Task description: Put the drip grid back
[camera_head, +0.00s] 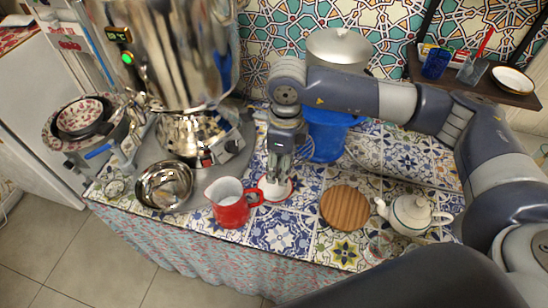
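No piece is plainly recognisable as the drip grid. A round wooden slatted piece (345,207) lies flat on the patterned tile counter and may be it, but I cannot tell. My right gripper (275,177) points down, left of the wooden piece, over a small white round dish with a red rim (279,192). Whether its fingers touch or hold anything there is unclear. The large metal samovar (170,45) stands at the upper left. A shiny metal bowl (165,184) sits below its front. My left gripper is not in view.
A red jug (231,207) stands close left of the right gripper. A blue container (327,135) is behind it. A white teapot (410,213) stands at right, with a clear glass (378,247) near it. Patterned bowls (80,118) are at far left. The counter's front edge is close.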

